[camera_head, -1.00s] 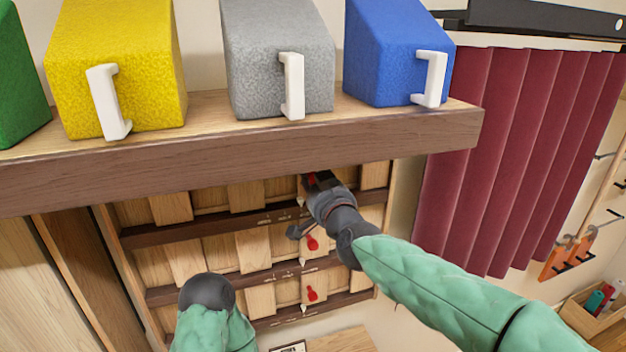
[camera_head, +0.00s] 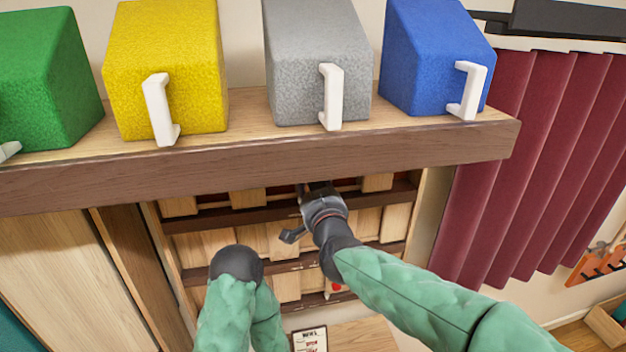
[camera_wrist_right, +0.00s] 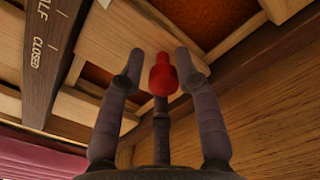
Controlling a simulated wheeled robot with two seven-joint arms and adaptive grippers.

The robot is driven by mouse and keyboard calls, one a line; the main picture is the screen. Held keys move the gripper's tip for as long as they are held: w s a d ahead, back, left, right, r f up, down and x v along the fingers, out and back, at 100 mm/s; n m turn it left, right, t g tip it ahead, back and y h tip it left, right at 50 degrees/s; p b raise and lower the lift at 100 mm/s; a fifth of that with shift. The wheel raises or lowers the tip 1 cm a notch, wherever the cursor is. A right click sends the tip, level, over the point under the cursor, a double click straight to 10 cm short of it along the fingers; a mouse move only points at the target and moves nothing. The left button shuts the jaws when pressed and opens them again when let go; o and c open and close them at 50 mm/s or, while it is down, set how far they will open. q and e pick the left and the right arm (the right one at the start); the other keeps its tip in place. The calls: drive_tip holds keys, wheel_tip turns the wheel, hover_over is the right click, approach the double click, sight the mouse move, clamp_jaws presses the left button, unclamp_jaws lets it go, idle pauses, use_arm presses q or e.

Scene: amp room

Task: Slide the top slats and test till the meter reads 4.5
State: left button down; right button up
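The slatted wooden panel has dark rails (camera_head: 240,214) and pale slats (camera_head: 205,243) under the shelf in the head view. Its top is hidden by the shelf. My right gripper (camera_wrist_right: 160,62) is open in the right wrist view, with a finger on each side of a red knob (camera_wrist_right: 161,76) and visible gaps between. A pale slat (camera_wrist_right: 140,38) lies behind it. A dark rail (camera_wrist_right: 50,60) beside it is marked "CLOSED", with another word partly cut off. No meter reading is visible.
A thick wooden shelf (camera_head: 270,167) overhangs the panel. It bears green (camera_head: 45,80), yellow (camera_head: 165,75), grey (camera_head: 310,65) and blue (camera_head: 430,55) boxes with white handles. A red curtain (camera_head: 500,170) hangs at right. A small written card (camera_head: 310,340) is at the bottom.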

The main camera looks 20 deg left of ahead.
drive_tip(key=shift+o, duration=0.7)
drive_tip(key=shift+f, duration=0.35)
drive_tip(key=shift+r, duration=0.15)
drive_tip(key=shift+r, duration=0.1)
drive_tip(key=shift+s+d+r, duration=0.15)
drive_tip(key=shift+s+d, duration=0.05)
drive_tip(key=shift+s, duration=0.1)
drive_tip(key=v, duration=1.1)
drive_tip(key=shift+f, duration=0.25)
